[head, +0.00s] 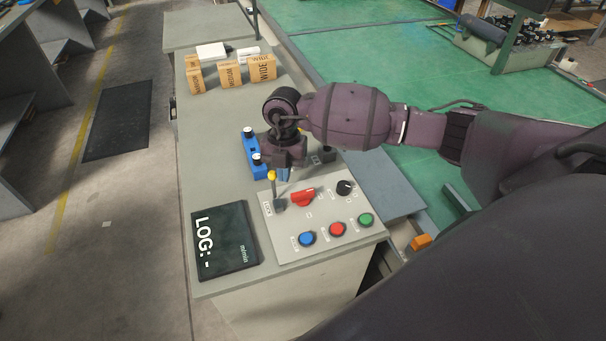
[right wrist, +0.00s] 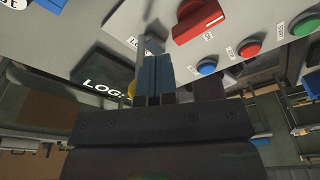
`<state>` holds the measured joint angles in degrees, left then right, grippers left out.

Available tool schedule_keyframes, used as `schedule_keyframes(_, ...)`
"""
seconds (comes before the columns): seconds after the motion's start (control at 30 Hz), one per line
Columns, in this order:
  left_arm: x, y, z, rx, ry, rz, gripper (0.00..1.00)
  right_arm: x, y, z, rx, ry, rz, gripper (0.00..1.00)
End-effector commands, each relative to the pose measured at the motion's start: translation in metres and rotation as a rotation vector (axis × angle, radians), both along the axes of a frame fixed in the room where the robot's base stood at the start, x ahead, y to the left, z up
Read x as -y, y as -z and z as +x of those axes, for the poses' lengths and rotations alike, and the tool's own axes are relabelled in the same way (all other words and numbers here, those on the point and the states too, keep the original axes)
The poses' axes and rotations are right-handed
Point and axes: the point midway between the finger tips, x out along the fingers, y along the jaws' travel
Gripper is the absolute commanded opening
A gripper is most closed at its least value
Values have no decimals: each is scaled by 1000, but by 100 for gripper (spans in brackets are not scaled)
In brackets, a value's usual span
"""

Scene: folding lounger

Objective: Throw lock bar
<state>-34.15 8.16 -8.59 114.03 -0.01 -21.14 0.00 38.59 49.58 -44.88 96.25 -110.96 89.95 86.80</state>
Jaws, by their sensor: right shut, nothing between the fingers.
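A small lever (head: 276,193) with a yellow knob stands on the grey control panel (head: 265,222), beside a label too small to read surely. I take it for the lock bar. My right gripper (head: 284,174) is just behind and right of the knob, fingers pointing down, shut and empty. In the right wrist view its blue fingertips (right wrist: 156,76) are together, with the yellow knob (right wrist: 131,88) partly hidden at their left. I cannot tell whether they touch the lever. My left gripper is not in view.
The panel also holds a red rotary switch (head: 303,196), a black knob (head: 345,187), and blue (head: 307,239), red (head: 337,229) and green (head: 366,220) buttons. A black LOG display (head: 225,240) lies left. A blue fixture (head: 252,155) and cardboard boxes (head: 230,73) stand farther back.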

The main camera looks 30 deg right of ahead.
Motion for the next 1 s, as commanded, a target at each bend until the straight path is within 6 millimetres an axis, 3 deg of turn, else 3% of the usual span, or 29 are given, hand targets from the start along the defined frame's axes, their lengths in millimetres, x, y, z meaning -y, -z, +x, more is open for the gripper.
schedule_keyframes(0.63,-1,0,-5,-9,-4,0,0,-7,-4,3,3,-1,-1,0)
schedule_keyframes(1.0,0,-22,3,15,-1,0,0,-4,-26,2,5,0,-1,0)
